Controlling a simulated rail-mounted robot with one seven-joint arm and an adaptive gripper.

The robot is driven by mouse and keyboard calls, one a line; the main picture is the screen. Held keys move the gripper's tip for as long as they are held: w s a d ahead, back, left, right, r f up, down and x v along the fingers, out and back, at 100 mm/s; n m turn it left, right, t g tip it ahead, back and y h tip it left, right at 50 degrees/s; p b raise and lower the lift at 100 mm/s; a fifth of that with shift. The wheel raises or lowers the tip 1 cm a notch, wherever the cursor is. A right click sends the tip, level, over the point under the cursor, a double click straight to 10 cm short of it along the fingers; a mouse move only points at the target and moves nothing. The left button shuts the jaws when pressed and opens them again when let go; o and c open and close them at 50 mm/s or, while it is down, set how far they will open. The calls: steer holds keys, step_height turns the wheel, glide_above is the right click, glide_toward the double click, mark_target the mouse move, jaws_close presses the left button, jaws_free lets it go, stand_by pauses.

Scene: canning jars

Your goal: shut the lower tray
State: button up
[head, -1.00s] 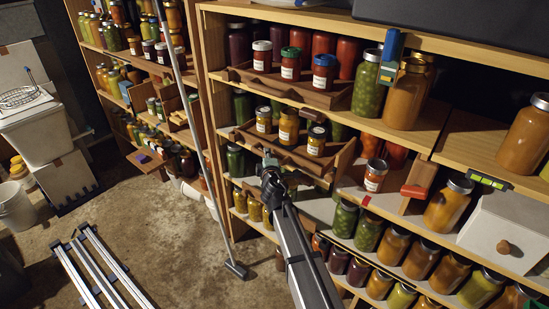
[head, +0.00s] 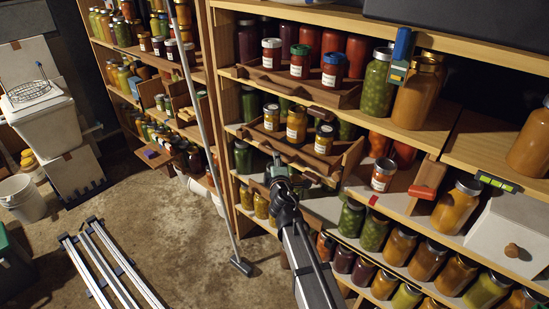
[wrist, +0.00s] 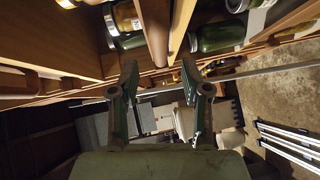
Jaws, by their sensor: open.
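The lower tray (head: 268,146) is a brown wooden tray pulled out from the middle shelf, with three small yellow jars (head: 297,123) standing on it. Its front slopes outward past the shelf edge. My gripper (head: 276,163) is just in front of and below the tray's front left part in the head view. In the wrist view my gripper (wrist: 160,80) has its two green fingers spread with nothing between them. A brown wooden piece (wrist: 158,35) runs beyond the fingertips there. I cannot tell whether the gripper touches the tray.
An upper tray (head: 281,85) with three labelled jars sits above. A single jar (head: 384,175) and a red-handled wooden piece (head: 428,178) are to the right. Jars fill the bottom shelves. A pole (head: 210,130) leans at the left, and rails (head: 100,270) lie on the floor.

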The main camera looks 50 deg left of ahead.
steer(key=v, duration=0.5)
steer(key=shift+s+d, duration=0.1)
